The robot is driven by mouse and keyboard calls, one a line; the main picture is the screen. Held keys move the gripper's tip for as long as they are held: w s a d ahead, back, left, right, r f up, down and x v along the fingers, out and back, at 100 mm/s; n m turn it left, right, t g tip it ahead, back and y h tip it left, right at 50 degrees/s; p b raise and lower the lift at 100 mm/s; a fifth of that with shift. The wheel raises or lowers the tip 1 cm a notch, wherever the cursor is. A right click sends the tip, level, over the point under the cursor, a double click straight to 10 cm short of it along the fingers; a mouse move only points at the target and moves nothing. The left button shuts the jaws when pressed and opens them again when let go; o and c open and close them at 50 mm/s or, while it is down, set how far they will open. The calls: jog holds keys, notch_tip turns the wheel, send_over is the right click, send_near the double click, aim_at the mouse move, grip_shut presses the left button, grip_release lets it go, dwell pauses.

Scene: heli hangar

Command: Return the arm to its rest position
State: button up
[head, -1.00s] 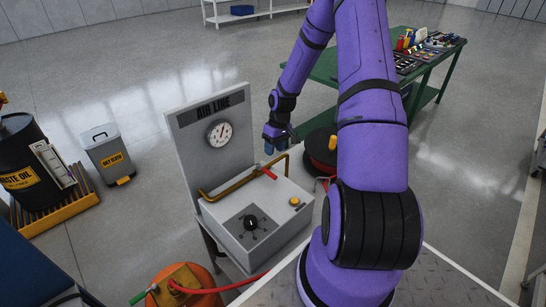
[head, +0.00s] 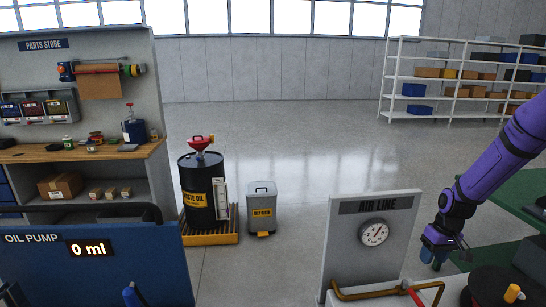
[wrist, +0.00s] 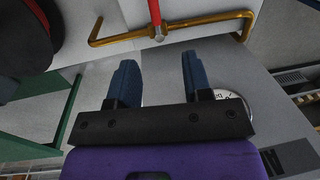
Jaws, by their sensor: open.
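My purple arm comes in from the right edge of the head view, with my gripper (head: 432,258) at its end, pointing down beside the AIR LINE panel (head: 340,245). In the wrist view the two blue fingers of my gripper (wrist: 160,75) stand apart with nothing between them. A brass pipe (wrist: 115,38) and a red lever (wrist: 155,12) lie beyond the fingertips, apart from them. The brass pipe also shows at the bottom of the head view (head: 380,293), with the red lever (head: 415,297) beside it.
A dark reel (head: 490,285) and a green table (head: 510,200) are close to my gripper. A blue OIL PUMP unit (head: 90,265) stands at front left. A waste oil drum (head: 196,190) and grey bin (head: 261,208) stand behind. The floor beyond is clear.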

jog(key=s+a+r+t+h, duration=0.1)
jog(key=s+a+r, duration=0.25)
jog(key=r, duration=0.45)
jog(key=s+a+r+h, duration=0.1)
jog(key=s+a+r, duration=0.1)
jog(key=a+r, duration=0.5)
jog(key=s+a+r+t+h, duration=0.1)
jog(key=s+a+r, duration=0.1)
jog(key=r, duration=0.8)
jog(key=s+a+r+t, duration=0.1)
jog(key=s+a+r, duration=0.3)
jog(key=s, duration=0.5)
jog(key=s+a+r+t+y, duration=0.1)
jog(key=s+a+r, duration=0.4)
jog(key=s, duration=0.5)
jog(key=shift+r+m+t+y, duration=0.3)
jog(key=shift+r+m+t, duration=0.15)
jog(key=shift+t, duration=0.25)
jog(key=shift+c, duration=0.2)
